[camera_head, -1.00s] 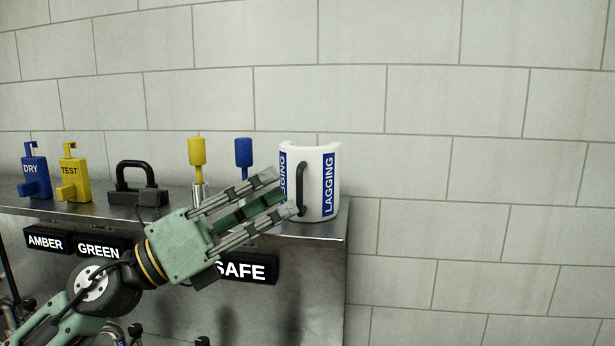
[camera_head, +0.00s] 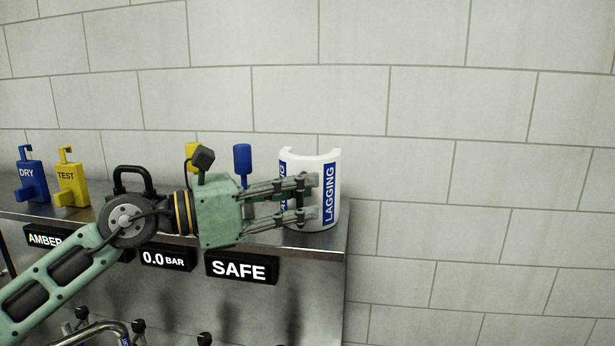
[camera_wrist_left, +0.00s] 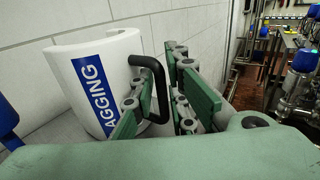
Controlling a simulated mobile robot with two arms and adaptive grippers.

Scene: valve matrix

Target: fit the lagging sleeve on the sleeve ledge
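The lagging sleeve (camera_head: 331,190) is a white, open-backed half cylinder with blue LAGGING labels and a black handle. It stands upright on the right end of the metal ledge (camera_head: 338,231). It also shows in the left wrist view (camera_wrist_left: 92,75). My left gripper (camera_head: 310,198) is in front of the sleeve, level with its handle, with its fingers apart. In the left wrist view the black handle (camera_wrist_left: 153,68) reaches between the green finger pads, with a gap to the right-hand pad. The fingers mostly hide the handle in the head view. My right gripper is not in view.
Along the ledge stand a blue DRY tag (camera_head: 31,178), a yellow TEST tag (camera_head: 70,180), a black padlock-like piece (camera_head: 131,170) and a blue-headed peg (camera_head: 242,158). SAFE (camera_head: 238,267) and 0.0 BAR plates are on the ledge front. A tiled wall is behind.

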